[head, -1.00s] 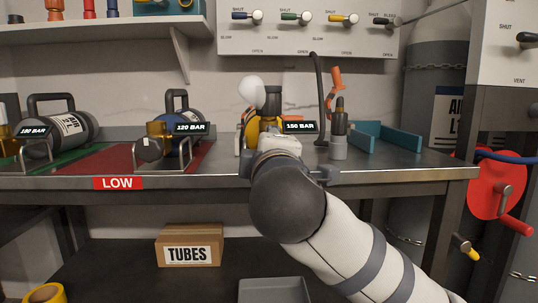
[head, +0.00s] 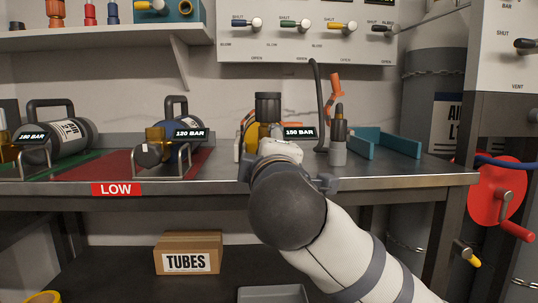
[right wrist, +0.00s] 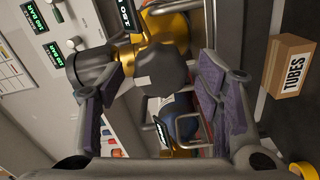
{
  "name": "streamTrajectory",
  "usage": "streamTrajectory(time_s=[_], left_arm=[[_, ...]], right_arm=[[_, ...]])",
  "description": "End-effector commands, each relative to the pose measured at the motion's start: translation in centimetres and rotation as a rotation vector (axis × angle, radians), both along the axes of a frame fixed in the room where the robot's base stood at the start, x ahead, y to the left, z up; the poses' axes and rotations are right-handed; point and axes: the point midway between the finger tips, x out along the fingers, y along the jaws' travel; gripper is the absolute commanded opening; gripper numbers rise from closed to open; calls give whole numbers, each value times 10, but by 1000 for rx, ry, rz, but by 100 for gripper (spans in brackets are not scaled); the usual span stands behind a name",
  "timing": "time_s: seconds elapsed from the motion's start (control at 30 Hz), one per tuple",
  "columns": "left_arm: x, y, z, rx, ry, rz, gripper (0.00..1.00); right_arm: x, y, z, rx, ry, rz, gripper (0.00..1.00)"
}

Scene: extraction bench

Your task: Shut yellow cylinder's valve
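The yellow cylinder (head: 252,137) lies on the bench behind my right arm, with a 150 BAR tag (head: 300,133) beside it. A dark cap (head: 268,106) stands up over it. In the right wrist view, which is turned sideways, its dark faceted valve knob (right wrist: 160,68) shows in front of brass-coloured metal. My right gripper (right wrist: 155,95) is open, with its purple-padded fingers on either side of the knob and gaps left. I cannot tell whether they touch it. In the head view my wrist hides the knob and the fingers. My left gripper is not in view.
A blue cylinder (head: 185,152) with a 120 BAR tag lies left on a red mat (head: 110,163). Another cylinder (head: 70,137) lies farther left. A grey fitting (head: 338,140) and a teal tray (head: 405,143) stand to the right. A valve panel (head: 300,45) hangs above.

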Motion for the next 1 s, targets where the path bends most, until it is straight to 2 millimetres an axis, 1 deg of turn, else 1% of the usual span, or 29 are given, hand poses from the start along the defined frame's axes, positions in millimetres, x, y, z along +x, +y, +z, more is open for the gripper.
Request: streamTrajectory(time_s=[0.1,0.17,0.27,0.4,0.5,0.6,0.73,1.0], left_arm=[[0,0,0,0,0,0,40],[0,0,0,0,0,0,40],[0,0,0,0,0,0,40],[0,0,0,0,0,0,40],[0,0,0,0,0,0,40],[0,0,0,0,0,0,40],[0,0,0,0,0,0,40],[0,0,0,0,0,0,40]], right_arm=[[-1,0,0,0,0,1,59],[-7,1,0,0,0,2,59],[-28,1,0,0,-3,3,59],[-67,1,1,1,-3,4,59],[-92,1,0,2,-1,4,59],[-109,1,0,0,-1,3,59],[-119,0,0,0,-1,1,59],[-121,1,0,-4,0,1,59]])
